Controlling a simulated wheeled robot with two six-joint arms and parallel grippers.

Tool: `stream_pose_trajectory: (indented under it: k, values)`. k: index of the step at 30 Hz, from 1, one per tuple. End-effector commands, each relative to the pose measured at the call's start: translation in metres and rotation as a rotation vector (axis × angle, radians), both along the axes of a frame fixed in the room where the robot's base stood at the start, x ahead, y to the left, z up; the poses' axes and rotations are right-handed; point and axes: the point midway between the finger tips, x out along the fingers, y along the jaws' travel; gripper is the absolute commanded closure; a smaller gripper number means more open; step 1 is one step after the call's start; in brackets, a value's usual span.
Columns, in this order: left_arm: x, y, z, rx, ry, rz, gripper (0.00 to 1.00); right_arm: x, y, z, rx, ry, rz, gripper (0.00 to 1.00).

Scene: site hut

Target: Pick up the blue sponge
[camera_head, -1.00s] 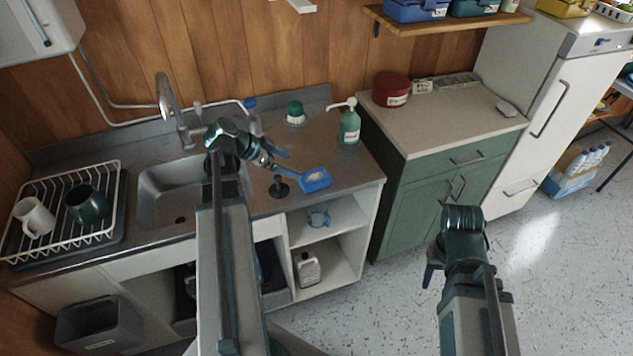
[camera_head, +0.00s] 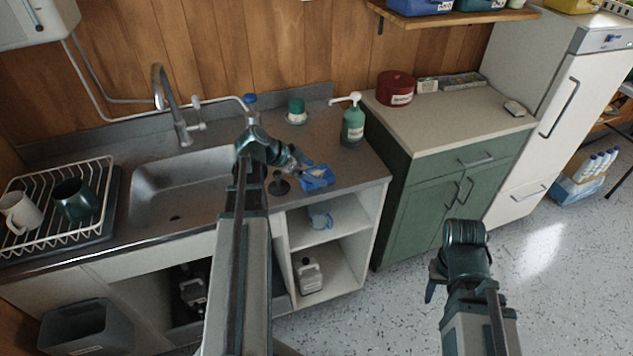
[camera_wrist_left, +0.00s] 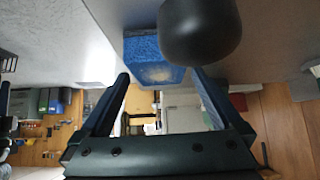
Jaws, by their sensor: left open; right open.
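The blue sponge (camera_head: 319,183) lies on the steel counter right of the sink, near the front edge. My left gripper (camera_head: 308,172) is open with its fingers at the sponge, partly covering it. In the left wrist view the sponge (camera_wrist_left: 147,58), with a pale patch on its face, shows just beyond and between the open fingertips (camera_wrist_left: 160,78). I cannot tell whether the fingers touch it. A black rounded thing (camera_wrist_left: 199,28) hides part of the sponge's right side there. My right gripper (camera_head: 434,284) is open and empty, over the floor at the right.
A dark sink plug (camera_head: 279,187) stands just left of the sponge. A green soap pump bottle (camera_head: 352,124) and a green-topped brush (camera_head: 297,112) stand behind. The sink (camera_head: 175,190) and dish rack (camera_head: 62,240) are to the left. Counter right of the sponge is clear.

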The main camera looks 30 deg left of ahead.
Motion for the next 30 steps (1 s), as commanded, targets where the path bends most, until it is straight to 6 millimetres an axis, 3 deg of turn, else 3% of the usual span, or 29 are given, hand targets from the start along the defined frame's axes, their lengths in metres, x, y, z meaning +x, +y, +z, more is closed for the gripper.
stream_pose_trajectory:
  k: [1, 3, 12, 24, 30]
  values:
    - [0.0051, -0.0039, -0.0120, 0.000, 0.000, -0.001, 0.00, 0.0000, 0.0000, -0.0120, 0.000, 0.000, 0.000, 0.50]
    - [0.0105, -0.0073, -0.0175, 0.001, -0.001, -0.001, 0.00, 0.0000, -0.0001, -0.0175, 0.000, 0.000, 0.000, 0.50]
    - [0.0135, -0.0102, -0.0170, 0.001, 0.000, 0.001, 0.02, 0.0000, 0.0000, -0.0171, 0.000, 0.000, 0.000, 0.50]
    - [0.0134, -0.0099, -0.0170, 0.001, 0.000, 0.001, 0.74, 0.0000, 0.0000, -0.0171, 0.000, 0.000, 0.000, 0.50]
    - [0.0133, -0.0100, -0.0170, 0.000, -0.001, 0.001, 0.76, 0.0000, 0.0000, -0.0170, 0.000, 0.000, 0.000, 0.50]
